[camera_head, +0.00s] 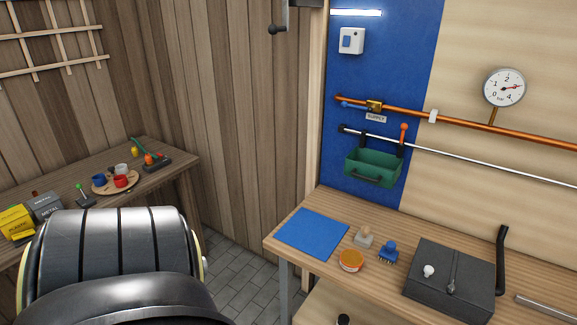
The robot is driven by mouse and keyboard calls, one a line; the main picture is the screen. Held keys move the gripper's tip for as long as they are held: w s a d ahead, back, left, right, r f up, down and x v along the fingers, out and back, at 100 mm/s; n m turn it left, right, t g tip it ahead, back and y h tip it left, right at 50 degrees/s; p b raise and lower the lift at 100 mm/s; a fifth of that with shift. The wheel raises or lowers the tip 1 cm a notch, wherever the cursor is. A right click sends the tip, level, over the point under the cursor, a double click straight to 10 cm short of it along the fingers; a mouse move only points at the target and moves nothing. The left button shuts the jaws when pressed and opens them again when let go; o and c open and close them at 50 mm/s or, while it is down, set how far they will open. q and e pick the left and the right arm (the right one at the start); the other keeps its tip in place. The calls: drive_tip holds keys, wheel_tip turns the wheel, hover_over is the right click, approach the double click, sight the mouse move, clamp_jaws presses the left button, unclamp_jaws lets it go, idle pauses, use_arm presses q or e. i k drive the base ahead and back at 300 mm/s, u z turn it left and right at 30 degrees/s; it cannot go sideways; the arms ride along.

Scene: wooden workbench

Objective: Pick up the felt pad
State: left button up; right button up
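A flat blue square (311,233) lies at the left end of the wooden workbench. To its right stands a small grey block with a paler top (363,238), which may be the felt pad; I cannot tell for sure at this size. A blue brush with bristles (388,251) stands just right of it. A round tin with an orange top (351,261) sits in front of both. Neither of my grippers shows in the head view. A large dark arm part of mine fills the lower left.
A green bin (373,168) hangs on the wall above. A side table with cups on a round tray (103,189) is at left.

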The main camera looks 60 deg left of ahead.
sight(362, 238)
drive_tip(key=u, duration=0.5)
drive_tip(key=i, duration=0.1)
drive_tip(key=u, duration=0.4)
